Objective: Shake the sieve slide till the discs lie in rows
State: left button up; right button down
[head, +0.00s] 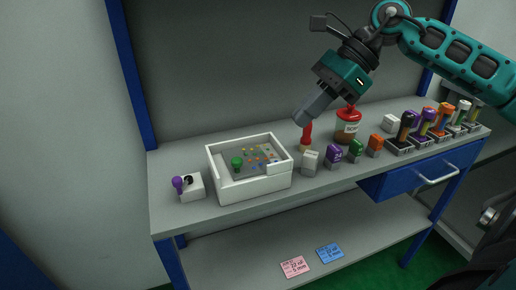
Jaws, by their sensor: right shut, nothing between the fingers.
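The sieve slide (251,186) is a white open box with a grey floor on the left part of the bench. Several small coloured discs (262,157) lie scattered on its floor, and a green knob (237,162) stands up inside at the left. My right gripper (299,120) is shut and empty. It points down and to the left, above the bench, beyond and to the right of the box, and appears apart from it. The tips are close to a red-topped item in the picture. My left gripper is not in view.
A white block with a purple knob (178,184) stands left of the box. A red-handled item (306,138), a red-lidded jar (347,124) and several coloured blocks and stamps (333,153) fill the bench to the right. A blue drawer (412,179) hangs below. Pink and blue cards lie on the lower shelf.

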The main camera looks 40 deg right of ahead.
aim_at(241, 163)
jog(key=shift+p+x, duration=1.2)
jog(key=shift+x, duration=0.75)
jog(key=a+f, duration=0.1)
jog(key=w+a+f, duration=0.1)
jog(key=a, duration=0.1)
jog(key=w+a+f+p, duration=0.1)
jog(key=a, duration=0.1)
jog(key=shift+f, duration=0.25)
jog(key=shift+w+a+f, duration=0.15)
jog(key=shift+w+a, duration=0.05)
jog(key=shift+a, duration=0.35)
jog(key=a, duration=0.2)
jog(key=shift+w+a+p, duration=0.3)
jog(key=shift+w+a, duration=0.05)
jog(key=shift+a, duration=0.15)
